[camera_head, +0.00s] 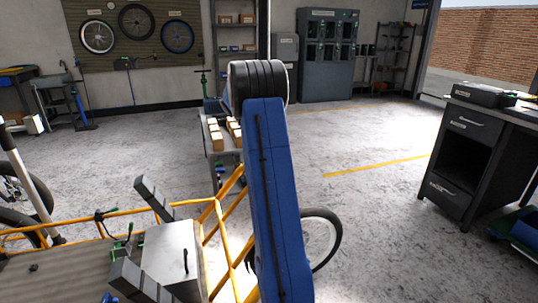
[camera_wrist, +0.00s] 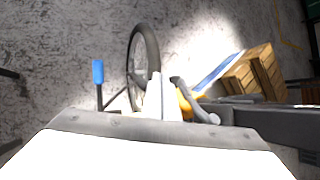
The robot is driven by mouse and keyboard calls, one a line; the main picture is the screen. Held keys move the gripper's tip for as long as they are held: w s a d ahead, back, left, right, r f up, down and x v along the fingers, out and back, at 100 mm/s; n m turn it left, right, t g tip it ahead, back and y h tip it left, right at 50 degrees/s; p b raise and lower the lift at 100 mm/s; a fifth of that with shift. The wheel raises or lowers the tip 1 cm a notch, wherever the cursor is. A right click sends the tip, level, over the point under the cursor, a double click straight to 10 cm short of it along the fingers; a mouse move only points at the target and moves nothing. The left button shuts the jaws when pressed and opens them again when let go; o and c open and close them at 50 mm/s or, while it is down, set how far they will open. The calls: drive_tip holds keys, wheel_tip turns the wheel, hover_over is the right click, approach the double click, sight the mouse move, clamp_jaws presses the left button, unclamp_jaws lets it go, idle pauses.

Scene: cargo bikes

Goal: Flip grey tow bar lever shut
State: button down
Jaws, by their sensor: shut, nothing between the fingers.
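In the wrist view, my gripper (camera_wrist: 161,76) is shut and empty, its two pale fingers together and pointing up the picture. Just right of the fingers is a bent grey piece (camera_wrist: 194,102) that looks like the tow bar lever. It slants from a dark upper end down to a rounded joint beside a dark grey bar (camera_wrist: 262,116), which looks like the tow bar. The fingers appear close to the lever, but I cannot tell whether they touch it. In the head view, my blue arm hides the gripper, and I cannot make out the lever.
A bike wheel (camera_wrist: 146,55) and a blue-handled rod (camera_wrist: 98,72) lie beyond the fingers. A wooden crate (camera_wrist: 255,73) is to the right. The head view shows the orange bike frame (camera_head: 215,215), a metal box (camera_head: 172,255) and a drawer desk (camera_head: 468,160). Open floor lies centre right.

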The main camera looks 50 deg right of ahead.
drive_tip(key=shift+a+r, duration=0.1)
drive_tip(key=shift+a, duration=0.05)
drive_tip(key=shift+s+a+r, duration=0.25)
drive_tip(key=shift+s+a, duration=0.1)
drive_tip(key=shift+a, duration=0.1)
drive_tip(key=v, duration=1.7)
drive_tip(key=shift+w+a+r, duration=0.15)
